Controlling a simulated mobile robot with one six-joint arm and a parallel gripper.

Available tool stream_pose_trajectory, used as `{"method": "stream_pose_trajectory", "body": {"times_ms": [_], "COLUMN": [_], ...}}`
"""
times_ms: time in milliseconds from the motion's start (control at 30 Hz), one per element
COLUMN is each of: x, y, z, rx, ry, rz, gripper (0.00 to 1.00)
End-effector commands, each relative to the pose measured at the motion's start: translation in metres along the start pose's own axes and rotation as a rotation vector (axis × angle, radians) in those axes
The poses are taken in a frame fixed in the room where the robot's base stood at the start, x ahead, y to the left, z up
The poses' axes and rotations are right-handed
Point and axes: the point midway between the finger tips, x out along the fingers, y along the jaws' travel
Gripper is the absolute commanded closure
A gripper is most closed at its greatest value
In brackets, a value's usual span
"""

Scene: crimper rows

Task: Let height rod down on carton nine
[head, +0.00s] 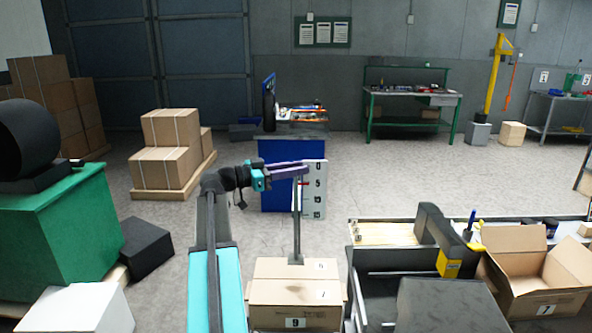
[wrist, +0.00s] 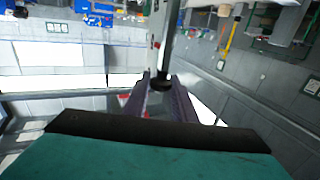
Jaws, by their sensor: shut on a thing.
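The grey height rod (head: 297,222) stands upright in the head view, with a small dark foot at its lower end. My gripper (head: 301,170) is shut on its upper part, beside a white scale board (head: 314,205) with dark numbers and a red mark. In the wrist view, the purple fingers of my gripper (wrist: 162,92) close around the rod (wrist: 166,45). Carton nine (head: 270,318), a closed brown box with a "9" label, is below the rod. The foot overlaps the back of its top; I cannot tell whether it touches.
A dark machine with a yellow-marked arm (head: 447,262) stands right of the carton. An open carton (head: 540,300) labelled 7 is farther right. A blue cabinet (head: 283,160) stands behind the scale board. Stacked cartons (head: 165,168) are at the left, with open floor between.

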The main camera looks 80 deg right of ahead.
Motion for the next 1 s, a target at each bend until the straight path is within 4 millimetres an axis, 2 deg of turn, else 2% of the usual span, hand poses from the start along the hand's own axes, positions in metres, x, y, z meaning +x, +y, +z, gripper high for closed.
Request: {"method": "stream_pose_trajectory", "body": {"times_ms": [33,1000], "x": [0.000,-0.001], "y": [0.000,0.000], "z": [0.008,0.078], "rx": [0.000,-0.001], "ry": [0.000,-0.001], "rz": [0.000,0.000], "gripper": [1.00,1.00]}}
